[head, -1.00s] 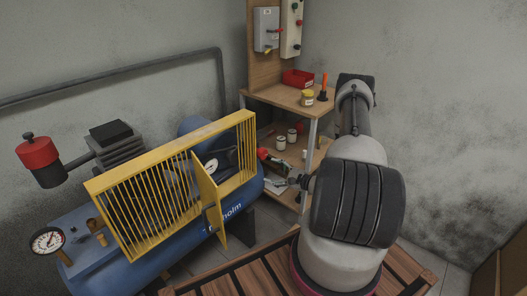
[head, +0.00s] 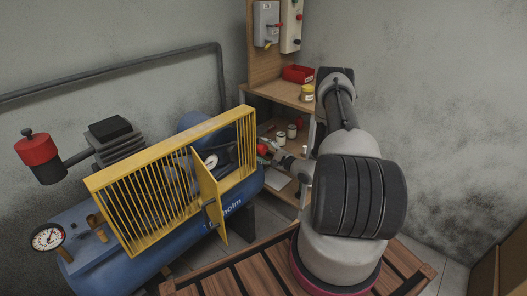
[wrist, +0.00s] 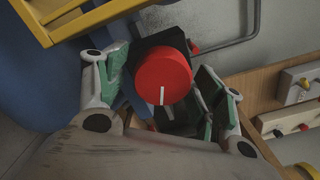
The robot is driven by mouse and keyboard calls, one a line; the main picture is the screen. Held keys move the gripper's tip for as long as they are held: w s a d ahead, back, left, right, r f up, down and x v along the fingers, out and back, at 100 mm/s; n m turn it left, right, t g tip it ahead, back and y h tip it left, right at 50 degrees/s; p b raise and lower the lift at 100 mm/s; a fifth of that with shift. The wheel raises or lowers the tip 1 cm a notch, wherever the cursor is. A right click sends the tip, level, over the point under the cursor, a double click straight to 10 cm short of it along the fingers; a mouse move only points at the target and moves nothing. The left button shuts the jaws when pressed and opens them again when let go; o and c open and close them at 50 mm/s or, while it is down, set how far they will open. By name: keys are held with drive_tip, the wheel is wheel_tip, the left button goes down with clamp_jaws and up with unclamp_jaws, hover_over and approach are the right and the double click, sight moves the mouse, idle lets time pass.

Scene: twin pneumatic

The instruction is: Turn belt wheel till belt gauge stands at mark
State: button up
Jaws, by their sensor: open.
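The red belt wheel (wrist: 163,76), a round knob with a white line on its face, sits on a dark block in the wrist view. The white line points down in that picture. In the head view the wheel (head: 262,149) shows small at the right end of the yellow guard. My gripper (wrist: 160,84) is open, with one green-padded finger on each side of the wheel; I cannot tell whether they touch it. A white dial (head: 211,161), apparently the belt gauge, shows in the guard's opening; its needle and mark are too small to read.
The yellow guard (head: 150,205) and its open flap stand close left of my gripper over the blue tank (head: 95,262). A pressure gauge (head: 47,238) is at far left. A wooden shelf (head: 280,94) with jars and a red bin stands behind.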

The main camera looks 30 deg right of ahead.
drive_tip(key=c, duration=1)
drive_tip(key=shift+m, duration=0.4)
drive_tip(key=m, duration=0.4)
drive_tip(key=shift+s+a+f+m, duration=0.1)
drive_tip(key=shift+a+f+m, duration=0.05)
drive_tip(key=shift+m, duration=0.15)
drive_tip(key=m, duration=0.4)
drive_tip(key=shift+a, duration=0.1)
drive_tip(key=m, duration=0.5)
drive_tip(key=shift+s+a+m, duration=0.1)
drive_tip(key=shift+a+m, duration=0.05)
drive_tip(key=shift+m, duration=0.25)
drive_tip(key=shift+a+m, duration=0.1)
drive_tip(key=shift+m, duration=2.4)
